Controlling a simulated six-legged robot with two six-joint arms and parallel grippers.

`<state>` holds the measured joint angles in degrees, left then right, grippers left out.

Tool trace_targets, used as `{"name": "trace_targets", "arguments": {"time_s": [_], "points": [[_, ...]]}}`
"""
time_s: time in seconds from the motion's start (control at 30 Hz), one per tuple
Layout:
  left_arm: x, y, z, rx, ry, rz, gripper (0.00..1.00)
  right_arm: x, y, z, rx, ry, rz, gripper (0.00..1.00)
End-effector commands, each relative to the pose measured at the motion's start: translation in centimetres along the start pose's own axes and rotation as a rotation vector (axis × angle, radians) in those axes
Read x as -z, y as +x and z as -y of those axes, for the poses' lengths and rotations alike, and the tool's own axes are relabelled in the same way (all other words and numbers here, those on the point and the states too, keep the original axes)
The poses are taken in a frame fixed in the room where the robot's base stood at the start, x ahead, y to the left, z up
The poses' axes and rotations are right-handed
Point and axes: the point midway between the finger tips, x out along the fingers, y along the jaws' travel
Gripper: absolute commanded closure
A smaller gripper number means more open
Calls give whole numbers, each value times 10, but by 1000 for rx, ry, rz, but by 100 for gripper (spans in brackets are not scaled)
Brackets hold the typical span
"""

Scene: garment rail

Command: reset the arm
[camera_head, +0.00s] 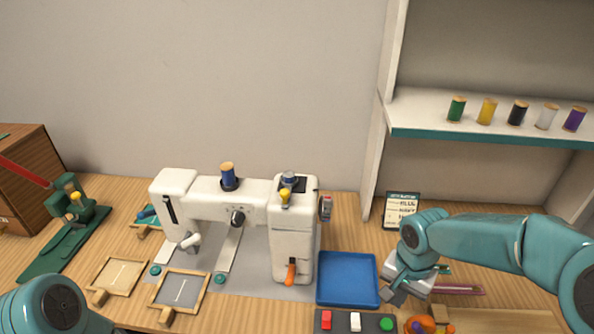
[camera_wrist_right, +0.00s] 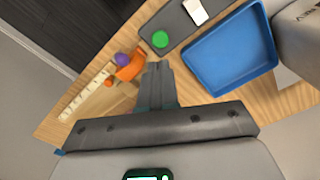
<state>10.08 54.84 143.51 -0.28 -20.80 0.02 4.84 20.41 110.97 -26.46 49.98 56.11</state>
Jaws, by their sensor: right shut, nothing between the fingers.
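My right arm (camera_head: 480,240) comes in from the right in the head view and reaches over the right part of the table. Its right gripper (camera_head: 396,292) points down and left, just right of the blue tray. In the right wrist view the gripper's fingers (camera_wrist_right: 155,72) are together with nothing between them. They are beside an orange item with a purple ball (camera_wrist_right: 128,63). I cannot tell the height of the fingertips over the table. A rounded teal part of my left arm (camera_head: 48,305) shows at the lower left; its gripper is out of view.
A white sewing machine (camera_head: 292,235) stands mid-table. The blue tray (camera_head: 348,278) lies beside it, with a button panel (camera_head: 340,322) in front. A shelf (camera_head: 490,133) with several thread spools is at the right. Two small framed boards (camera_head: 180,290) lie at the left.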

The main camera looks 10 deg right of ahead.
Motion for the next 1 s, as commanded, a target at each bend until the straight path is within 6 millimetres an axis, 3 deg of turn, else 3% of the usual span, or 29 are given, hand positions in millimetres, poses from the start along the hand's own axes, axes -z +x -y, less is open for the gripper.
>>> {"name": "trace_targets", "arguments": {"time_s": [0.2,0.27,0.33,0.47,0.6,0.7,0.8,1.0], "points": [[0,2,1,0,0,0,100,-1,8,-2,-11,1,13,100],[0,2,1,0,0,0,100,-7,24,-3,-38,-5,47,100],[0,2,1,0,0,0,100,-27,54,-10,-92,-23,125,100],[0,2,1,0,0,0,100,-100,126,-18,-127,-71,330,100],[0,1,0,0,0,0,100,-197,193,-21,12,-201,488,100],[0,1,0,0,0,0,100,-236,216,-20,140,-296,465,100],[0,1,0,0,0,0,100,-239,224,-14,236,-391,348,100],[0,1,0,0,0,0,100,-209,227,5,326,-546,126,100]]}}
